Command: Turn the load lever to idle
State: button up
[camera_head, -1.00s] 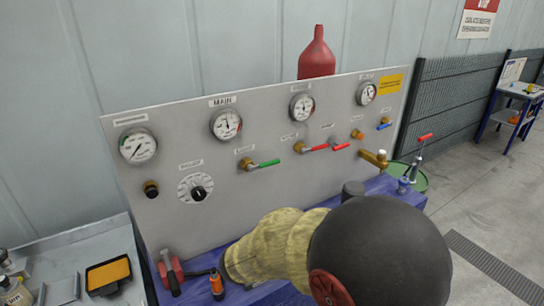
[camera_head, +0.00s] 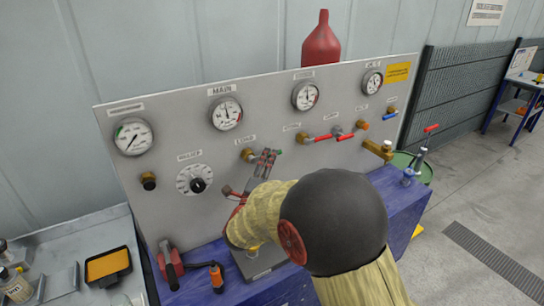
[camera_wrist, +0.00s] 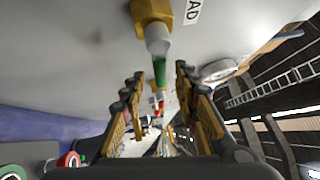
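The load lever, with a green handle (camera_wrist: 160,68) on a brass valve body (camera_head: 248,155), sticks out to the right from the grey panel below the LOAD label. In the head view my gripper (camera_head: 266,159) covers most of the handle, with a bit of green showing at its right. In the wrist view my gripper (camera_wrist: 160,73) is open, one finger on each side of the green handle, with gaps visible on both sides. The handle's far end is hard to make out.
Red-handled levers (camera_head: 316,138) sit to the right on the same panel (camera_head: 150,110). Gauges (camera_head: 226,114) line its top, and a round selector dial (camera_head: 195,180) is at the left. A blue bench (camera_head: 400,200) runs below. A red bottle (camera_head: 321,40) stands behind the panel.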

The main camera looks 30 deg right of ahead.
jog(key=shift+x, duration=1.9)
jog(key=shift+c, duration=0.3)
grip_shut()
